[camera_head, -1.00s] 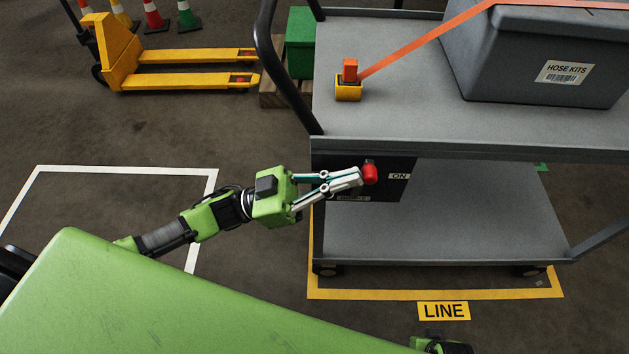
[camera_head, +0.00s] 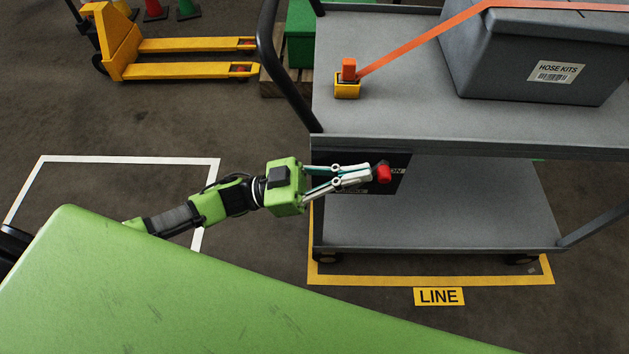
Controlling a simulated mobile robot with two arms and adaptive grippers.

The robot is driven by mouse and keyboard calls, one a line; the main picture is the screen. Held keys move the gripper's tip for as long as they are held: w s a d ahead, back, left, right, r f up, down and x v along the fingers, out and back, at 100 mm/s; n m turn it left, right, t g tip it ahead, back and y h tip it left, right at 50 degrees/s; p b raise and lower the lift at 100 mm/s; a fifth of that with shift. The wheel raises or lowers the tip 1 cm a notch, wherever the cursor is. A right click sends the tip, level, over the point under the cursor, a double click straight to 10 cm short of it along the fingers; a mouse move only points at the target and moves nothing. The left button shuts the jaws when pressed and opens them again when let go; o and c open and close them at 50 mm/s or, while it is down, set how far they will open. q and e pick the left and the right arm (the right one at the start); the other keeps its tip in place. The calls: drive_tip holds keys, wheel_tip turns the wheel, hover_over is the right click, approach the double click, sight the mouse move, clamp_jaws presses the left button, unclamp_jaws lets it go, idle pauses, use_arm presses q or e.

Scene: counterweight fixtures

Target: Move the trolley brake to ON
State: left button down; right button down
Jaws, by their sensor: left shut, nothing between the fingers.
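The trolley (camera_head: 430,215) is grey, with two shelves and a black handle at its left end. A black brake plate (camera_head: 395,187) hangs under the upper shelf's front edge. The brake's red knob (camera_head: 384,174) stands out from the plate and partly covers the ON label (camera_head: 398,170). Another label low on the plate is mostly hidden and unreadable. My left gripper (camera_head: 370,173) is shut and empty. Its fingertips are right against the left side of the red knob, or very close to it. My right gripper is not in view.
A grey HOSE KITS bin (camera_head: 540,60) sits on the upper shelf, with an orange strap (camera_head: 420,44) running to a yellow ratchet (camera_head: 347,90). A yellow pallet truck (camera_head: 180,60) stands back left. The trolley stands within a yellow floor outline (camera_head: 430,281) marked LINE.

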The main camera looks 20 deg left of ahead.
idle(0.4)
use_arm(q)
drive_tip(key=v, duration=1.2)
idle(0.4)
